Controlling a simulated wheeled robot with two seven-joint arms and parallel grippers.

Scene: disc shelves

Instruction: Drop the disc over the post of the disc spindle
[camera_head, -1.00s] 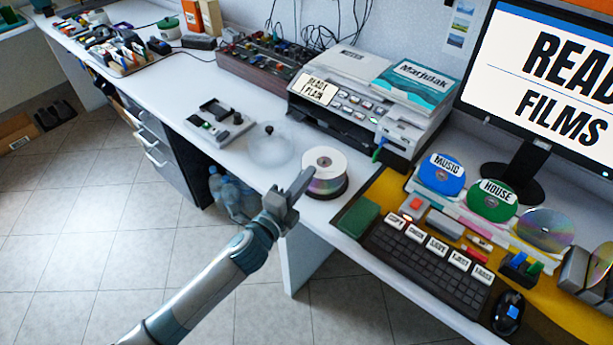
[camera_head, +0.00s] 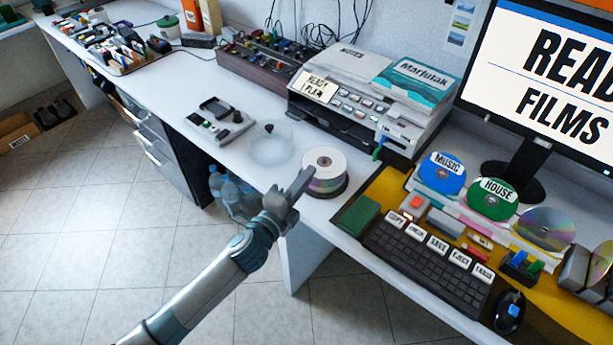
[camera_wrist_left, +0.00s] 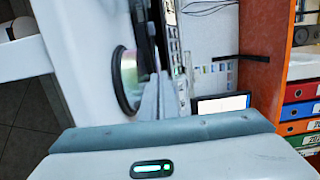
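The disc spindle (camera_head: 327,186) stands on the white desk with a stack of shiny discs and a white-topped disc (camera_head: 324,160) uppermost. It also shows sideways in the wrist view (camera_wrist_left: 128,80). I cannot make out its post clearly. My left gripper (camera_head: 304,183) is at the near left edge of the stack, its fingertips overlapping the discs' rim in the head view. In the wrist view its fingers (camera_wrist_left: 158,98) lie close together beside the stack. I cannot tell whether a disc's edge is between them. My right gripper is not in view.
A clear dome cover with a dark knob (camera_head: 270,146) stands left of the spindle. A printer (camera_head: 352,105) is behind. A green box (camera_head: 356,216) and keyboard (camera_head: 427,256) lie right, by labelled discs (camera_head: 441,174).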

